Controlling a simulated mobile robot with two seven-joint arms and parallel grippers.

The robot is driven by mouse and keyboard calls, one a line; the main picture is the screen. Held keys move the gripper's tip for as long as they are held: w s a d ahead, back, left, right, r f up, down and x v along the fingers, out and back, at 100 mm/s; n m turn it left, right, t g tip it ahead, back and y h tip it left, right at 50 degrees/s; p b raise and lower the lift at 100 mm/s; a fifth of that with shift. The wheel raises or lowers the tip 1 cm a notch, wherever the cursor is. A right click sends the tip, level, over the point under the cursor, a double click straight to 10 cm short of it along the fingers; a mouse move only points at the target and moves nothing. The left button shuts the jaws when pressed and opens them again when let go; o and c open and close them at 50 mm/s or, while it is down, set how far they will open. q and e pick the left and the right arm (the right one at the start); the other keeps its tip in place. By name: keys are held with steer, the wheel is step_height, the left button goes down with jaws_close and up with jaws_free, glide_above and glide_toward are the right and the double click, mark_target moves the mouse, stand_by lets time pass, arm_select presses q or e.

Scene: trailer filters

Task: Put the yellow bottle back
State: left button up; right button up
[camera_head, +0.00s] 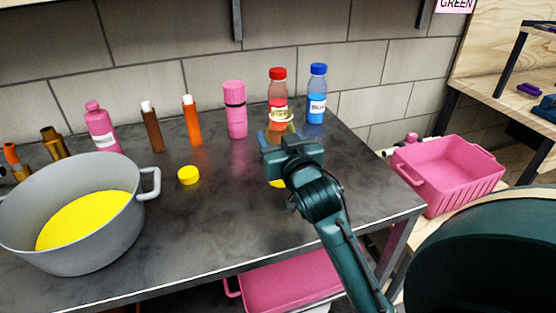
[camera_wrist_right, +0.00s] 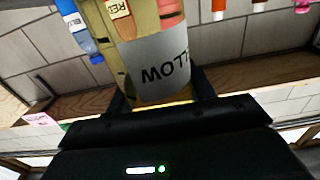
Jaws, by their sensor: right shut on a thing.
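The yellow bottle (camera_wrist_right: 163,62) is clear, with a white label and no cap. In the head view it is mostly hidden behind my right gripper (camera_head: 276,139); its open top (camera_head: 282,115) shows above and a yellow bit (camera_head: 276,184) below. My right gripper is shut on the bottle, with a finger on each side of it in the right wrist view (camera_wrist_right: 160,92). The bottle looks upright; I cannot tell whether it touches the table. A yellow cap (camera_head: 188,175) lies on the table. My left gripper is not in view.
A red bottle (camera_head: 278,76) and a blue bottle (camera_head: 317,95) stand at the back, close behind the yellow one. A pink bottle (camera_head: 236,110) and others stand to the left. A grey pot (camera_head: 75,250) holds yellow liquid. A pink crate (camera_head: 450,175) is right of the table (camera_head: 210,235).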

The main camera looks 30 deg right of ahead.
step_height(320, 180, down, 4)
steer(key=shift+r+b, duration=0.2)
steer(key=shift+b, duration=0.25)
steer(key=shift+f, duration=0.15)
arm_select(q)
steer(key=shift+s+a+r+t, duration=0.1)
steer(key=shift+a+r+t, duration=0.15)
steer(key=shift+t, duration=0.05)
arm_select(e)
steer(key=shift+f, duration=0.1)
steer(key=o, duration=1.2)
steer(key=shift+c, duration=0.2)
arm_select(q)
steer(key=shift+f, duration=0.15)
